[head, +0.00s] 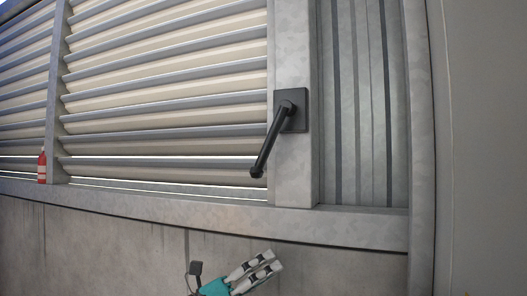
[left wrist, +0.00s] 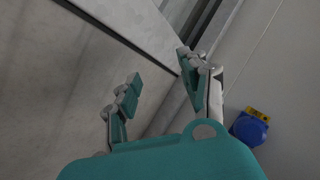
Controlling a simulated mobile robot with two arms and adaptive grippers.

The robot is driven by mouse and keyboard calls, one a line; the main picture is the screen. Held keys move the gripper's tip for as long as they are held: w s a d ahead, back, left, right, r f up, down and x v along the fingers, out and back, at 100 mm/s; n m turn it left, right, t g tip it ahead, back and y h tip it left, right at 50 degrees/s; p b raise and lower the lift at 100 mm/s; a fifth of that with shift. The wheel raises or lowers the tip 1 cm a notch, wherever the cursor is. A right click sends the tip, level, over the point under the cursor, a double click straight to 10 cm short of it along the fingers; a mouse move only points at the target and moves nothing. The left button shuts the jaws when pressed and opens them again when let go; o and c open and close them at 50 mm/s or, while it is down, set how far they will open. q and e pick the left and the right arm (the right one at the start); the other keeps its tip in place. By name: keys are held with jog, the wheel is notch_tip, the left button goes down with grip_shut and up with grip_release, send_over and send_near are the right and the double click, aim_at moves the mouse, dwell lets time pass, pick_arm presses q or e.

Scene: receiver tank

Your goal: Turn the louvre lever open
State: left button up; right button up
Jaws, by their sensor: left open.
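The louvre lever (head: 271,139) is a black handle on a dark square plate (head: 293,110), fixed to a grey metal post. It hangs down, tilted to the lower left, with its free end in front of the louvre slats (head: 165,110). My left gripper (head: 270,263) is low in the head view, below the lever and apart from it, in front of the concrete wall. In the left wrist view its two fingers (left wrist: 158,75) are spread with nothing between them. The lever does not show in the left wrist view. My right gripper is in neither view.
A red bottle-like object (head: 42,167) stands on the ledge at the far left. A metal sill (head: 230,215) runs under the louvres. A grey panel (head: 485,150) closes off the right side. A blue round fitting with a yellow part (left wrist: 250,128) shows in the left wrist view.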

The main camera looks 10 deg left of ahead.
pick_arm(q)
jog(key=s+r+m+g+y, duration=0.2)
jog(key=s+r+m, duration=0.3)
jog(key=r+m, duration=0.45)
jog(key=t+y+p, duration=0.2)
jog(key=t+y, duration=0.4)
jog(key=y, duration=0.3)
send_near(261, 155)
jog(key=shift+n, duration=0.35)
jog(key=p+x, duration=0.7)
jog(key=x, duration=0.3)
jog(key=shift+w+d, duration=0.1)
jog(key=shift+w, duration=0.2)
jog(key=shift+w+d+f+p, duration=0.1)
jog(key=shift+w+f+p, duration=0.05)
jog(key=shift+w+p, duration=0.15)
jog(key=shift+s, duration=0.1)
grip_shut()
jog(key=shift+w+d+f+g, duration=0.2)
jog(key=shift+w+f+g, duration=0.1)
jog(key=shift+w+g, duration=0.1)
